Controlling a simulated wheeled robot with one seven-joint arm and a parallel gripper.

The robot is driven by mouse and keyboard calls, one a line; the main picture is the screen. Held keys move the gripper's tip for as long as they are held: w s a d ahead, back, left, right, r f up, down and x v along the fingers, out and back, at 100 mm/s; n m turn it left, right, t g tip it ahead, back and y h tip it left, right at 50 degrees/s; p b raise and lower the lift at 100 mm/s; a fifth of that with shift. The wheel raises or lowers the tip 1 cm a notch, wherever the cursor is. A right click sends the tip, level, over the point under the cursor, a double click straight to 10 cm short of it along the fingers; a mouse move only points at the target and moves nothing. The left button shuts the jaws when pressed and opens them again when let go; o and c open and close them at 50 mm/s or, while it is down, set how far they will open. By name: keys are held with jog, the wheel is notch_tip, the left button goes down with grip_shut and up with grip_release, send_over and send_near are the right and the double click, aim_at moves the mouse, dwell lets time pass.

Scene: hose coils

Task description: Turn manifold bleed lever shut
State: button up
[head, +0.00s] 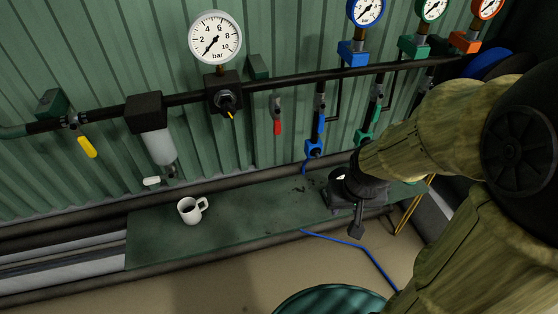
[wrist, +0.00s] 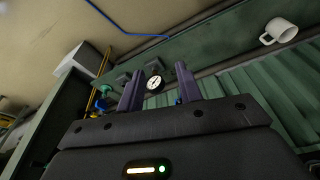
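The black manifold pipe (head: 300,80) runs along the green corrugated wall in the head view. A red lever (head: 277,124) hangs straight down from a small valve on it, right of the big gauge. A yellow lever (head: 87,147) slants down at the pipe's left end. Which one is the bleed lever is not marked. My gripper (head: 350,206) is over the right part of the green shelf, below and right of the red lever and apart from it. In the wrist view its two purple fingers (wrist: 158,82) stand apart with nothing held. The levers are not recognizable there.
A white mug (head: 190,210) stands on the green shelf (head: 240,217); it also shows in the wrist view (wrist: 279,30). Blue (head: 314,146) and green branch valves hang right of the red lever. A blue hose (head: 350,246) crosses below the shelf. A filter bowl (head: 158,147) hangs left.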

jog(key=w+a+f+n+t+h+p, duration=0.15)
jog(key=w+f+n+p, duration=0.25)
jog(key=w+f+n, duration=0.5)
jog(key=n+t+y+p, duration=0.65)
jog(key=n+t, duration=0.65)
jog(key=n, duration=1.7)
send_near(277, 122)
notch_tip(277, 122, down, 5)
jog(key=shift+s+f, duration=0.15)
jog(key=shift+f, duration=0.05)
jog(key=x, duration=0.8)
jog(key=shift+w+b, duration=0.3)
